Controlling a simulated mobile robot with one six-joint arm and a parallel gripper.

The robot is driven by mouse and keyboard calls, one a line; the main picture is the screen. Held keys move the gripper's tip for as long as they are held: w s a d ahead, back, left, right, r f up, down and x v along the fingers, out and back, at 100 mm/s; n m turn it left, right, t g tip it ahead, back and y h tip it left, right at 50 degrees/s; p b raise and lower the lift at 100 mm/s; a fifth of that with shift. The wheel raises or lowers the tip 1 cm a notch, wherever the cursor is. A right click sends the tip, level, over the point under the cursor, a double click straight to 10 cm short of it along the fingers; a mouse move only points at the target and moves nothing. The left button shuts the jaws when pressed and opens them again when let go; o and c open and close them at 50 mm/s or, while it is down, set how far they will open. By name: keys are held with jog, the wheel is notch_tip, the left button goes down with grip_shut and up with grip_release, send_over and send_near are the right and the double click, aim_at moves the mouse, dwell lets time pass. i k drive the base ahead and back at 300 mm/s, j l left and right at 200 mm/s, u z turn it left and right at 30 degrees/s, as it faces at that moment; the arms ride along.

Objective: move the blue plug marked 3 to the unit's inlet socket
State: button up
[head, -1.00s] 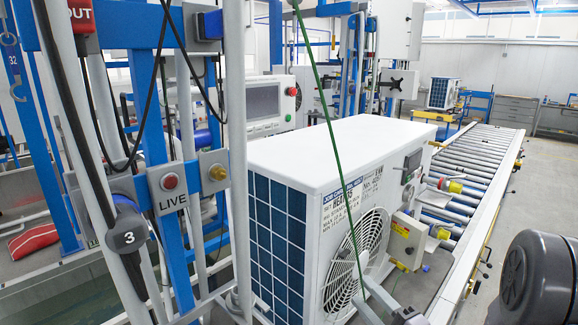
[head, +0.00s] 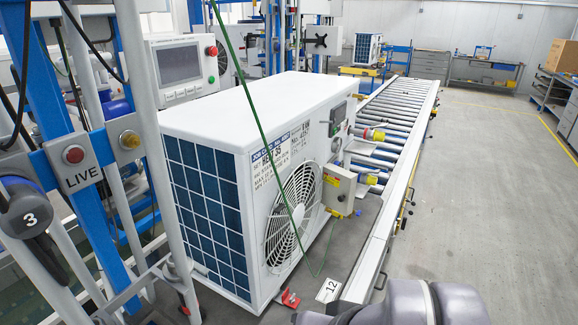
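A dark grey-blue plug-like body marked 3 (head: 30,212) hangs at the far left edge, in front of the stand's poles. Its lower end and any cable are hard to tell apart from the poles. The unit (head: 240,110) is a white box with a blue grille and a round fan guard, standing on the line. A dark recessed panel (head: 338,118) shows on its right side near the far end. Yellow-and-red connectors (head: 374,135) are beside that end. I cannot tell which fitting is the inlet socket. My gripper is out of view; only a grey part of my arm shows at the bottom right.
A blue and white stand with a LIVE panel (head: 76,165) is on the left. A green cable (head: 262,135) crosses in front of the unit. A yellowish control box (head: 339,189) sits by the fan. The roller conveyor (head: 400,105) runs back; open floor (head: 490,190) lies right.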

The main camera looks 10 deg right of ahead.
aim_at(30, 214)
jog(key=i+j+u, duration=0.1)
jog(key=u, duration=1.4)
jog(key=z, duration=1.7)
jog(key=u, duration=1.7)
